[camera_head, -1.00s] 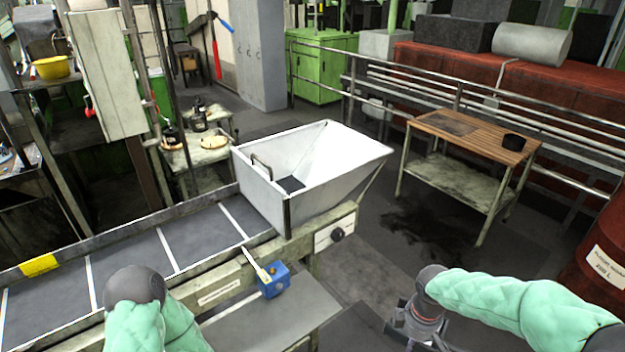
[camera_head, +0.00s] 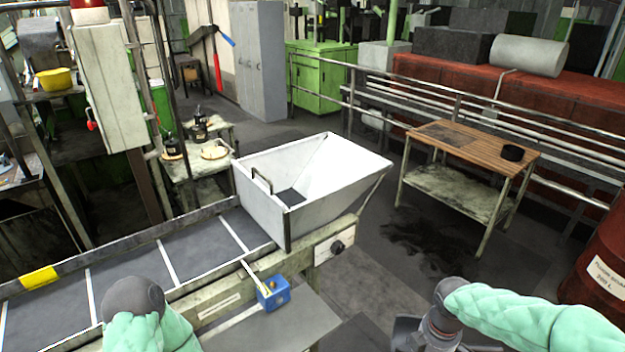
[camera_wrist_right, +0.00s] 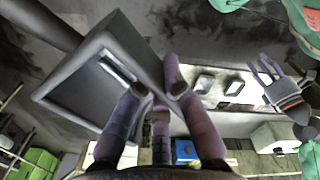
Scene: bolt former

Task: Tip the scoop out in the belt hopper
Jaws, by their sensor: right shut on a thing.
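The belt hopper (camera_head: 345,165) is a white, open-topped bin at the right end of the conveyor in the head view. My right gripper (camera_wrist_right: 160,95) is shut on the grey scoop (camera_wrist_right: 70,95), which fills the left of the right wrist view. In the head view my right gripper is at the bottom edge, right of and in front of the hopper, and mostly cut off. I cannot tell what the scoop holds. My left gripper (camera_wrist_right: 264,70) shows at the right of the wrist view, empty with its fingers spread. In the head view only my left arm shows.
The conveyor belt (camera_head: 200,248) runs left from the hopper. A blue box (camera_head: 274,293) with a lever sits on its front side. A wooden-topped table (camera_head: 470,141) stands behind right, with a red drum (camera_head: 603,255) at the right edge.

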